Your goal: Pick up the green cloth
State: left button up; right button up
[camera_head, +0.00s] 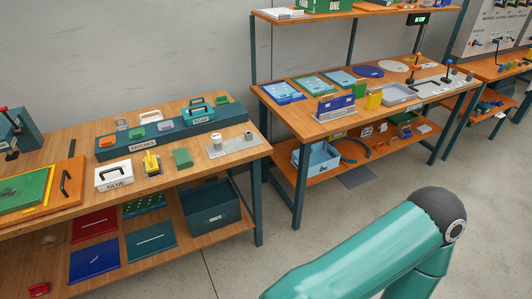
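A small green piece (182,157) lies on the left wooden bench, to the right of the yellow tool (151,163) and in front of the long teal holder. It looks like a folded cloth, but it is too small to be sure. A larger green sheet or board (22,191) lies at the far left of the same bench. Neither of my grippers is in view. Only a teal link of my own arm shows at the lower right, well apart from the bench.
A white GLUE box (114,176), a teal holder (150,138) and a grey plate with white cylinders (232,147) stand around the green piece. A dark crate (213,206) is on the shelf below. A second bench (310,126) is at the right.

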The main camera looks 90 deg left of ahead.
aim_at(182, 158)
jog(key=z, duration=0.45)
jog(key=i, duration=0.45)
jog(key=u, duration=2.55)
jog(key=i, duration=0.3)
jog(key=u, duration=2)
jog(key=k, duration=0.5)
jog(key=u, duration=0.5)
jog(key=i, duration=1.55)
jog(key=z, duration=0.4)
